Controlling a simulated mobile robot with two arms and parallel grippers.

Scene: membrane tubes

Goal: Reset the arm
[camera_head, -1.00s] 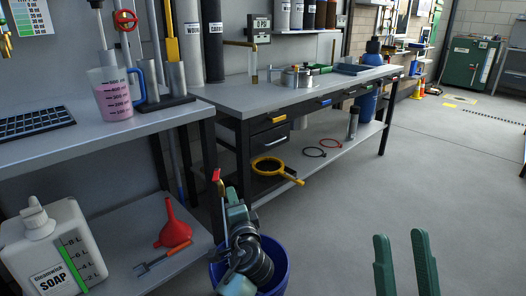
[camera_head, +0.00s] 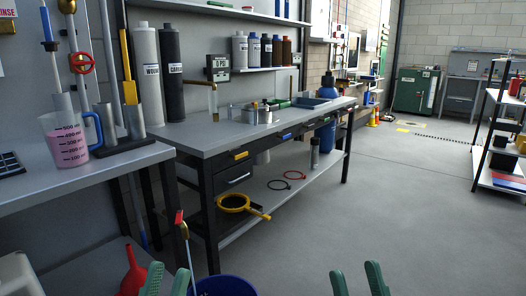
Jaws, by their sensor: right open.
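My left gripper (camera_head: 167,281) shows at the bottom edge, left of centre, as two green fingertips with a gap between them. It is open, and I see nothing held in it. My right gripper (camera_head: 357,281) shows at the bottom edge, right of centre. Its two green fingertips are apart and empty, over the bare floor. The rest of both arms is out of view below. A blue bucket (camera_head: 226,287) shows only its upper part between the grippers. A thin rod with a red top (camera_head: 181,224) rises close to the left gripper.
A workbench (camera_head: 200,137) with drawers and a lower shelf stands ahead. A bench at left holds a measuring jug (camera_head: 66,144) of pink liquid. A red funnel (camera_head: 132,272) is below it. A shelf rack (camera_head: 489,150) stands at right. The floor (camera_head: 400,210) between is clear.

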